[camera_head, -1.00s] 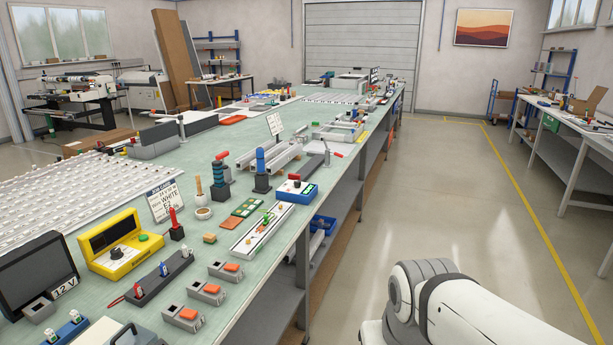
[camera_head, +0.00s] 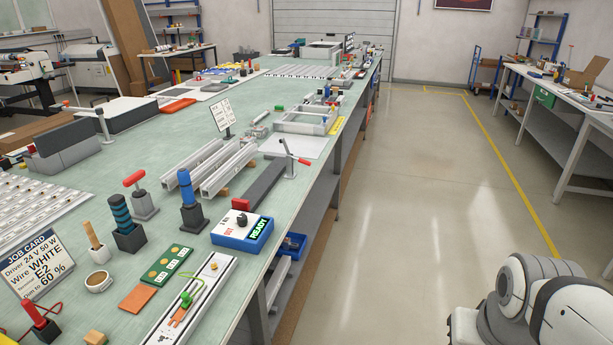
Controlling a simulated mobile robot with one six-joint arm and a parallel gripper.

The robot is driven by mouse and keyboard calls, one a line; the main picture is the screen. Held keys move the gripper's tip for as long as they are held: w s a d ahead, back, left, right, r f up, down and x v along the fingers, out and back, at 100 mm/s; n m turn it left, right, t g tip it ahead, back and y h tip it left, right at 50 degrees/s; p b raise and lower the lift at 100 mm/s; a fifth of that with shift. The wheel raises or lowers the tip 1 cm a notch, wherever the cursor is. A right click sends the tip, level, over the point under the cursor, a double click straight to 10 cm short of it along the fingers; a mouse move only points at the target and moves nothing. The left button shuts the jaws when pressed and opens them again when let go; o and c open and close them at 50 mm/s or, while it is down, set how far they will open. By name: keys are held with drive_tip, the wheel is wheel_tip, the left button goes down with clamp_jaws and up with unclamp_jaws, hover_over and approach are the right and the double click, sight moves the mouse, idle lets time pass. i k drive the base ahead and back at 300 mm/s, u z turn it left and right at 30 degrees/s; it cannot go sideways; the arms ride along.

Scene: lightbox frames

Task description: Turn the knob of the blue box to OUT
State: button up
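The blue box (camera_head: 228,241) stands near the right edge of the long green-topped bench, left of centre in the head view. It has a white top with a dark knob (camera_head: 242,219) and small red markings beside it. The knob's pointer direction and the lettering are too small to read surely. My gripper is not in view; only a white and grey part of my arm shows at the lower right, well apart from the box.
A screwdriver in a blue-handled holder (camera_head: 190,205) stands just behind-left of the box. A long white rail fixture (camera_head: 200,300) lies in front, beside a green board (camera_head: 167,264). A dark grey bar (camera_head: 262,187) lies behind. The floor right of the bench is clear.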

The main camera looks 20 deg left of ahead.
sight(243, 220)
drive_tip(key=u, duration=0.4)
drive_tip(key=i, duration=1.05)
drive_tip(key=u, duration=0.75)
drive_tip(key=k, duration=0.85)
drive_tip(key=u, duration=0.15)
drive_tip(key=i, duration=0.9)
drive_tip(key=z, duration=0.05)
